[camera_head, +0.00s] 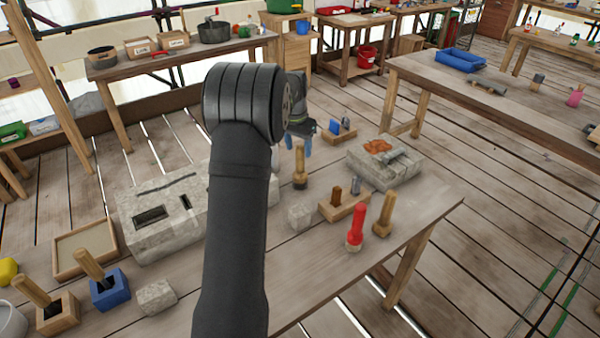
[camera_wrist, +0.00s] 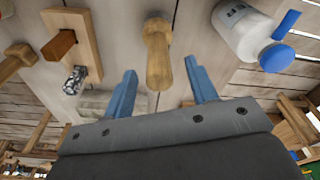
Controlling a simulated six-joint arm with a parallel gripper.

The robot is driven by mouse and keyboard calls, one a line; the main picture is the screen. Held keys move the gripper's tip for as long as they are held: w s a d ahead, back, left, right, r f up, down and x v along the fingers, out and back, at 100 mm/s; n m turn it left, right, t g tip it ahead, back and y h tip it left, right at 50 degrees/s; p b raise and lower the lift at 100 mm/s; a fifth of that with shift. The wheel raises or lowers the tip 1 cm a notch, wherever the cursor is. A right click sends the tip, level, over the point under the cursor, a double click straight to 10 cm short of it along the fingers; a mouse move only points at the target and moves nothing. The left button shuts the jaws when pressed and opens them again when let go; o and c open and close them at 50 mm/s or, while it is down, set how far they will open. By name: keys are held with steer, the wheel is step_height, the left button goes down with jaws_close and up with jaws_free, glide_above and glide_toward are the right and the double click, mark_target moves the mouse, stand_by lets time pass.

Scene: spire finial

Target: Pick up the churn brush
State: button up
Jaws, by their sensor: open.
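An upright tool with a wooden handle and a dark lower end, which I take to be the churn brush (camera_head: 299,167), stands on the near workbench right of my arm. In the wrist view its wooden handle (camera_wrist: 158,58) shows close ahead, between the lines of the two blue fingers. My gripper (camera_head: 299,142) hangs over it with the fingers pointing down; the wrist view shows the fingers apart (camera_wrist: 160,75) with nothing clamped between them. The brush's lower end is hard to make out in the wrist view.
A wooden block with a brown peg (camera_head: 343,206), a red-handled tool (camera_head: 356,228) and another wooden-handled tool (camera_head: 384,214) stand to the right. A small stone (camera_head: 301,217) is in front. A white bottle (camera_wrist: 242,28) with a blue cap shows right of the handle.

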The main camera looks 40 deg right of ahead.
mark_target(300, 154)
steer(key=f, duration=0.2)
steer(key=d+f, duration=0.1)
steer(key=f, duration=0.1)
steer(key=shift+f, duration=0.1)
steer(key=shift+w, duration=0.1)
jaws_close()
